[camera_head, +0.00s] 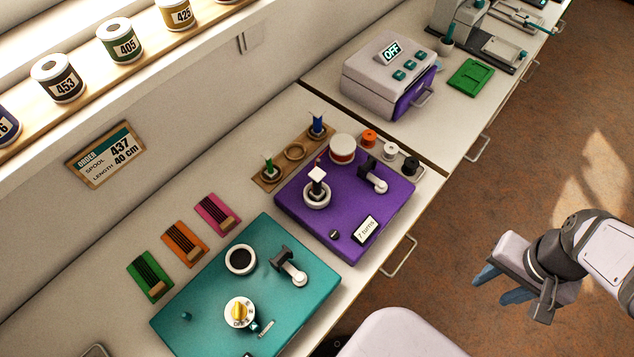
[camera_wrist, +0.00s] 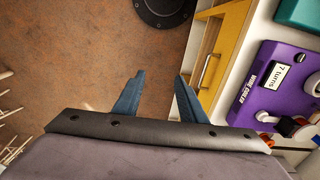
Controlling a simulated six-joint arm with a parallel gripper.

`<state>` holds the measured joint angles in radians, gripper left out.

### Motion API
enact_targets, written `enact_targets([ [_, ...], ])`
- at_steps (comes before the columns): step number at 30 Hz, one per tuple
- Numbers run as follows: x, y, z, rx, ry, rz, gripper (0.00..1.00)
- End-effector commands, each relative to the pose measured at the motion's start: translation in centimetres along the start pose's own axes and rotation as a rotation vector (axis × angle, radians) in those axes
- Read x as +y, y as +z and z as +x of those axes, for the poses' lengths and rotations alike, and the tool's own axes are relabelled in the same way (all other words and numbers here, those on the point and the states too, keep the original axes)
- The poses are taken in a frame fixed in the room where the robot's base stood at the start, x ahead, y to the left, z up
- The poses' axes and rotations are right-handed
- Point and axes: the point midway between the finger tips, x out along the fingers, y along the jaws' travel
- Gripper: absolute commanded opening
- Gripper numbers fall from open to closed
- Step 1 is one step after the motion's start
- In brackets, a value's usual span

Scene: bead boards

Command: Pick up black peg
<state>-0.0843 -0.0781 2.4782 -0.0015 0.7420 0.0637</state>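A dark peg-like post (camera_head: 318,189) with a white block on top stands upright in a white ring on the purple board (camera_head: 365,211), marked "7 turns". A small black cylinder (camera_head: 411,166) sits at the board's right back corner; I cannot tell which of the two is the black peg. My gripper (camera_head: 489,291) hangs over the floor, to the right of the counter and far from both. Its blue fingers are apart and empty, which also shows in the wrist view (camera_wrist: 160,76). The purple board's edge (camera_wrist: 244,110) shows at the right there.
A wooden rack (camera_head: 295,152) holds a green peg (camera_head: 269,165) and a blue peg (camera_head: 317,123); its middle ring is empty. Orange (camera_head: 369,138) and white (camera_head: 390,149) spools stand by the purple board. A teal board (camera_head: 200,311) lies in front; a grey box (camera_head: 372,83) stands behind.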

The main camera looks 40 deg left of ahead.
Motion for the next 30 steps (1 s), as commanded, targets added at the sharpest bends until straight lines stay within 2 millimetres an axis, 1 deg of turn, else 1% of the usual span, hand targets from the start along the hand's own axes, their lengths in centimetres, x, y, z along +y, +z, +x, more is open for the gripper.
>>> enact_targets([
  [1,-1.4,-1.2,-0.6,0.000,0.000,-0.021,0.38],
  [2,-2.3,-1.9,-0.9,0.000,0.000,-0.028,0.38],
  [5,-6.3,-4.2,-1.9,-0.001,0.000,-0.059,0.38],
  [6,-8.3,-5.1,-2.3,0.000,0.000,-0.073,0.38],
  [7,-9.9,-5.6,-2.6,0.000,0.000,-0.083,0.38],
  [8,-11.6,-6.1,-2.8,-0.002,0.000,-0.094,0.38],
  [9,-14.0,-6.5,-3.1,-0.001,0.000,-0.107,0.38],
  [10,-15.9,-6.8,-3.3,-0.002,0.000,-0.117,0.38],
  [11,-17.7,-6.9,-3.5,-0.002,0.000,-0.127,0.38],
  [12,-20.3,-6.8,-3.6,-0.002,0.001,-0.140,0.38],
  [14,-24.2,-6.3,-3.8,-0.002,0.001,-0.161,0.38],
  [15,-26.7,-5.7,-3.9,-0.004,0.002,-0.174,0.38],
  [17,-30.3,-4.6,-4.0,-0.002,0.001,-0.191,0.38],
  [18,-32.4,-3.7,-3.9,-0.003,0.002,-0.201,0.38],
  [19,-33.8,-3.0,-3.9,-0.002,0.001,-0.207,0.38],
  [21,-36.4,-1.5,-3.9,-0.002,0.002,-0.219,0.38],
  [24,-39.0,0.2,-3.8,-0.001,0.000,-0.230,0.38],
  [27,-40.5,1.4,-3.7,-0.001,0.000,-0.236,0.38],
  [30,-41.2,2.0,-3.6,0.000,-0.001,-0.238,0.38],
])
